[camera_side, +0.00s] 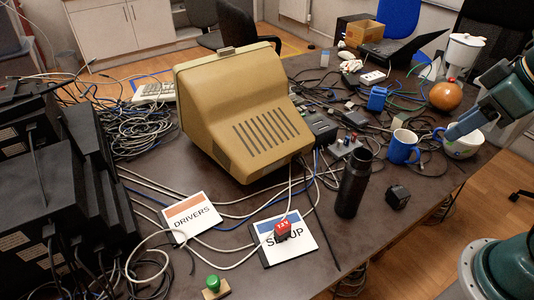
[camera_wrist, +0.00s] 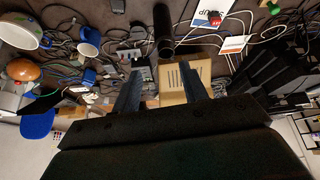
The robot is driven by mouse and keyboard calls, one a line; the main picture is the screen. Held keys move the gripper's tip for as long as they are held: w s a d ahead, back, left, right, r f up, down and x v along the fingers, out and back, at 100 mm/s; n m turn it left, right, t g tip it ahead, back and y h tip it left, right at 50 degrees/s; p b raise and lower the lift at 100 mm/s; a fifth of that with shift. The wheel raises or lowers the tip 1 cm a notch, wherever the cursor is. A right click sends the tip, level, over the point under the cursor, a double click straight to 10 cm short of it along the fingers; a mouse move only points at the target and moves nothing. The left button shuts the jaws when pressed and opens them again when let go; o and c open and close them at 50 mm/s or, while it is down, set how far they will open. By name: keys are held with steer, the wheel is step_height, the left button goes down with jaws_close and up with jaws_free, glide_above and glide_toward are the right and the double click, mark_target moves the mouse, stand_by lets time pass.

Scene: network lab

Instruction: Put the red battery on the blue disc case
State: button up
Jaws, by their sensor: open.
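In the wrist view the battery (camera_wrist: 214,21) and this case (camera_wrist: 204,14) show at the top, right of centre. My gripper (camera_side: 455,133) is at the right in the side view, in front of the white bowl and well away from the battery. In the wrist view its two fingers (camera_wrist: 162,72) are apart with nothing held between them.
A DRIVERS case with an orange stripe (camera_side: 191,217) lies left of the SETUP case. A black bottle (camera_side: 354,185) and a dark cube (camera_side: 397,197) stand to its right. A blue mug (camera_side: 404,148) is near my gripper. Cables cross the table beside the beige monitor (camera_side: 235,105).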

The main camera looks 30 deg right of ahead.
steer(key=shift+s+d+r+m, duration=0.1)
steer(key=shift+s+d+m, duration=0.25)
steer(key=shift+s, duration=0.3)
steer(key=shift+s+d+m, duration=0.15)
steer(key=shift+s+m, duration=0.3)
steer(key=shift+s, duration=0.15)
